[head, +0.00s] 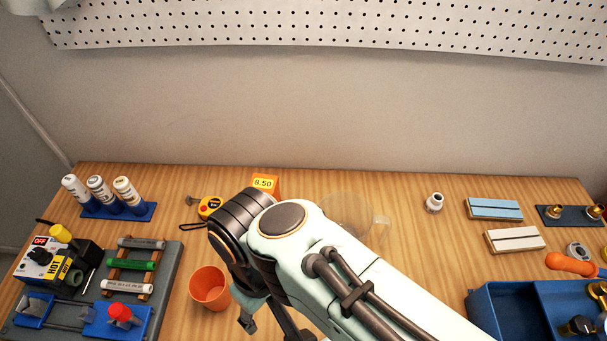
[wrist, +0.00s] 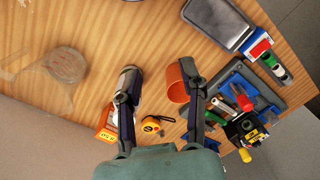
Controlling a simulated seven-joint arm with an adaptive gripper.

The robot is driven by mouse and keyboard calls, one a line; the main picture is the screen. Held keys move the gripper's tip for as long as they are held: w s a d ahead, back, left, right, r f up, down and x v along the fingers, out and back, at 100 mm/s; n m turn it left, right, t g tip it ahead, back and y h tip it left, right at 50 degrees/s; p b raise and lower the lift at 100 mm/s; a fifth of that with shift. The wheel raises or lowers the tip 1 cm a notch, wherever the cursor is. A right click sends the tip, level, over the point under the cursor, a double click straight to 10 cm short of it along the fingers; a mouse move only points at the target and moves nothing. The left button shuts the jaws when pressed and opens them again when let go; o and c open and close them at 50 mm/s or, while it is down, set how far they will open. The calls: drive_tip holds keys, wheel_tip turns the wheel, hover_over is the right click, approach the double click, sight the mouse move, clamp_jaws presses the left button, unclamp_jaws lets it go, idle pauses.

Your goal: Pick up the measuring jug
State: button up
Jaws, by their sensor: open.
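A clear, see-through measuring jug (head: 352,213) stands on the wooden bench behind my arm in the head view. Its handle shows at the right, and my arm hides its lower part. In the wrist view the faint clear jug (wrist: 64,70) is at the far left, well apart from my fingers. My gripper (wrist: 159,72) is open, its two fingers spread with nothing held. In the head view it points down near the orange cup (head: 209,287). In the wrist view the cup (wrist: 176,84) lies partly behind the right finger; I cannot tell whether they touch.
A yellow tape measure (head: 209,206) and orange price block (head: 264,186) are at the back. Several tubes stand in a blue rack (head: 120,211). A grey fixture board (head: 165,285) is at the left, a blue bin (head: 497,308) at the right. Bench beyond the jug is clear.

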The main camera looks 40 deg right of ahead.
drive_tip(key=shift+r, duration=0.15)
wheel_tip(320, 180, up, 5)
drive_tip(key=w+d+r+m+g, duration=0.1)
drive_tip(key=w+d+r+m, duration=0.25)
drive_tip(key=w+d, duration=0.45)
drive_tip(key=m+g+y, duration=0.1)
drive_tip(key=m+y, duration=0.2)
drive_tip(key=m, duration=0.5)
hover_over(381, 244)
drive_tip(key=w+d, duration=0.2)
drive_tip(key=d, duration=0.1)
wheel_tip(381, 244, down, 4)
drive_tip(key=f, duration=0.8)
drive_tip(key=s+a+f, duration=0.1)
drive_tip(key=f, duration=0.7)
drive_tip(key=a+f, duration=0.1)
drive_tip(key=f, duration=0.7)
drive_tip(key=shift+s+f, duration=0.25)
drive_tip(key=shift+f, duration=0.15)
